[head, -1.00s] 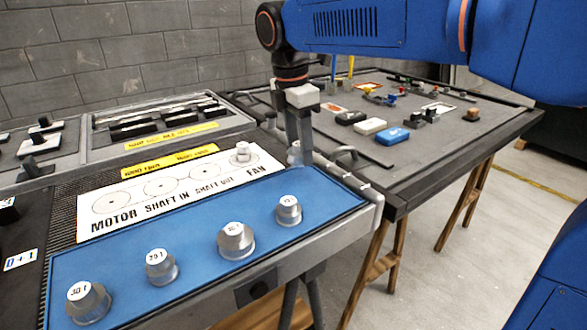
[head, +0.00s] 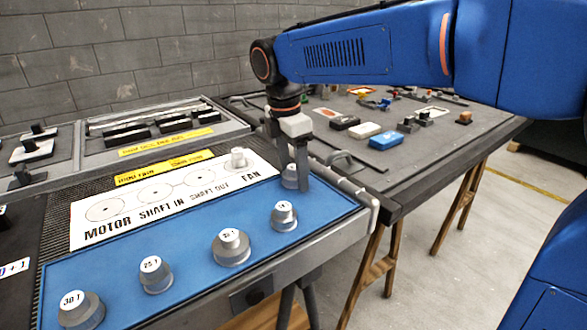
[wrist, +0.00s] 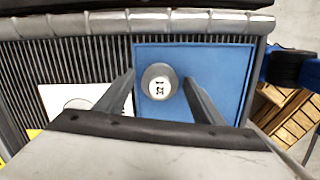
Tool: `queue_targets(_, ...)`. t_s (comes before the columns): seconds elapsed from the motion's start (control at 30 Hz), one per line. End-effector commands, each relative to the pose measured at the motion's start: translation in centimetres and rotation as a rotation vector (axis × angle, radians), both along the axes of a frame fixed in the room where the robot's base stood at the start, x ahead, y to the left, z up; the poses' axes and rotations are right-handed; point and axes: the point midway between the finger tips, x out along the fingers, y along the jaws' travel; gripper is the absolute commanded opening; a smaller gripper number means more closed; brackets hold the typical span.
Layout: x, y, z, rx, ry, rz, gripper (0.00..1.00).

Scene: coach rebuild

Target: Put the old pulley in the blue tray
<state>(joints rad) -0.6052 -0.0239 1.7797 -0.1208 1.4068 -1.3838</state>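The blue tray (head: 190,255) lies along the front of the bench and also shows in the wrist view (wrist: 220,55). A grey pulley with a white label (head: 289,178), which I take for the old one, is at the tray's back right corner. In the wrist view this pulley (wrist: 159,82) stands upright on the blue surface. My gripper (head: 297,180) is over that corner, pointing down. In the wrist view my gripper (wrist: 160,78) has its fingers apart, one on each side of the pulley, with a gap to each. The pulley's label is too small to read surely.
Several other pulleys stand in the tray, including a nearby one (head: 284,215) and a larger one (head: 231,247). Another pulley (head: 238,158) stands at FAN on the white board (head: 170,195). A grey rail (head: 345,190) edges the bench; a second table (head: 440,145) stands right.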

Motion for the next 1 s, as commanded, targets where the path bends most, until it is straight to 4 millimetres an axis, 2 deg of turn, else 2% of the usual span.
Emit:
queue_targets(0.23, 0.0, 0.0, 0.1, 0.0, 0.0, 0.0, 0.62)
queue_targets(0.37, 0.0, 0.1, 1.0, 0.0, -0.001, 0.0, 0.62)
queue_targets(0.47, -0.1, 0.3, 2.4, 0.002, -0.002, 0.0, 0.62)
queue_targets(0.8, -0.4, 1.0, 8.8, 0.002, -0.001, 0.0, 0.62)
queue_targets(1.0, -0.5, 1.2, 11.3, 0.001, -0.002, 0.0, 0.62)
